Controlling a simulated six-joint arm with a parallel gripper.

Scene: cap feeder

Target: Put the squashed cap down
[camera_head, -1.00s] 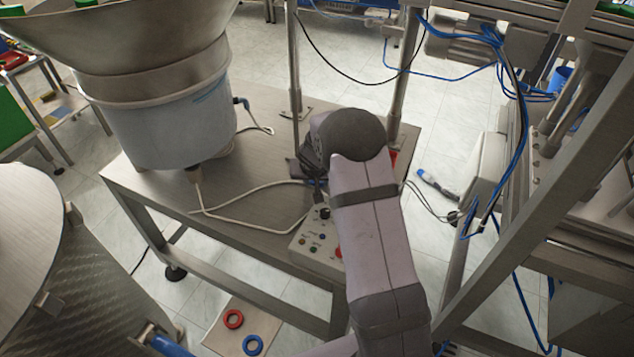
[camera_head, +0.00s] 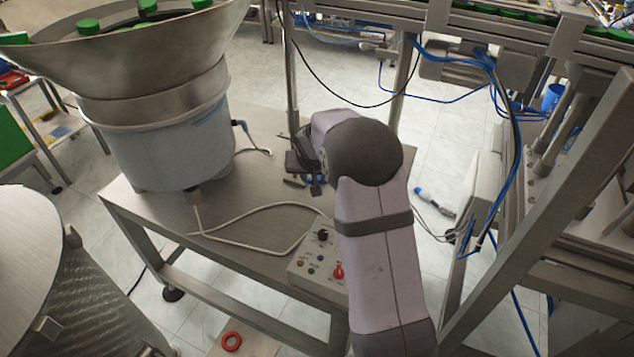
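My gripper (camera_head: 306,175) is low over the metal table, left of my dark rounded wrist, with its dark fingers pointing down and to the left. My own wrist hides part of it, and the finger gap is too small to read. I cannot make out a squashed cap in or under the fingers. Small blue and dark items show close beside the fingertips, too small to identify. Green caps (camera_head: 89,27) sit in the feeder bowl (camera_head: 150,55) at the upper left.
The metal table (camera_head: 255,225) has bare room left of a looping pale cable (camera_head: 250,213). A control box (camera_head: 318,268) with buttons sits at its front edge. A steel post (camera_head: 294,75) stands behind my gripper. A red ring (camera_head: 231,341) lies on a low board at the bottom.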

